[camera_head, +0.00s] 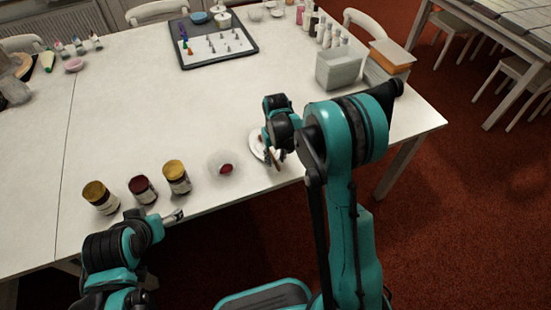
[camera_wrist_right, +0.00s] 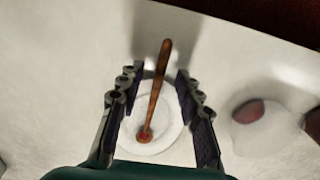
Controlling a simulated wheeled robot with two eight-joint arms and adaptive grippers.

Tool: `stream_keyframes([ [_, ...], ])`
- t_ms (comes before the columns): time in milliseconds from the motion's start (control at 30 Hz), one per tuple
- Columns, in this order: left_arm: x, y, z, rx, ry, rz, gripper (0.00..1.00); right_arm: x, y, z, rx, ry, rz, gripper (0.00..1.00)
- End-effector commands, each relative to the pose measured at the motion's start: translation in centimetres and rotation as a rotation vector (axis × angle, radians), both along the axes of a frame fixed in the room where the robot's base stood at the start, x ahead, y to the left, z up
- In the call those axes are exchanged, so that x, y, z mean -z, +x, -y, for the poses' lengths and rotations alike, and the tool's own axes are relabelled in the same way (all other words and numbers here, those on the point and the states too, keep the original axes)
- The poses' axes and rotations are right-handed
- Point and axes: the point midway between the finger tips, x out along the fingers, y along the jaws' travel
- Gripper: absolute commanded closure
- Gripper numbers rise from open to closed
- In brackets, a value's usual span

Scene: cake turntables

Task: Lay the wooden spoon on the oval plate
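The wooden spoon (camera_wrist_right: 158,88) lies with its red-stained end (camera_wrist_right: 145,136) on the white oval plate (camera_wrist_right: 171,131). Its handle reaches past the plate's rim. In the head view part of the plate (camera_head: 256,143) and a bit of the spoon (camera_head: 276,164) show beside my right gripper (camera_head: 271,146). In the right wrist view my right gripper (camera_wrist_right: 158,74) is open over the plate. Its fingers stand on either side of the spoon with a gap at each side. My left gripper (camera_head: 176,216) is by the front table edge; its finger opening is unclear.
A clear bowl with red contents (camera_head: 222,164) stands left of the plate. Jars (camera_head: 144,190) stand further left near the front edge. A grey bin (camera_head: 338,69) and a dark tray of small figures (camera_head: 214,62) are further back. The table's middle is clear.

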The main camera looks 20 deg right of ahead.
Motion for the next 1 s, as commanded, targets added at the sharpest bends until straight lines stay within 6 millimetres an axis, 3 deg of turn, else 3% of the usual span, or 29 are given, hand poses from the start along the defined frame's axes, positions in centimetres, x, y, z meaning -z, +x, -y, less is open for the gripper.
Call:
stream_keyframes([
  [533, 0.0, 0.0, 0.0, 0.000, 0.000, 0.000, 0.21, -10.2, 0.1, 0.1, 0.000, 0.000, 0.000, 0.65],
  [700, 0.0, 0.0, 0.0, 0.000, 0.000, 0.000, 0.21, -11.5, 0.1, 0.1, 0.000, 0.000, 0.000, 0.65],
  [1000, 0.0, 0.0, 0.0, 0.000, 0.000, 0.000, 0.21, -11.6, 0.1, 0.1, 0.000, 0.000, 0.000, 0.65],
])
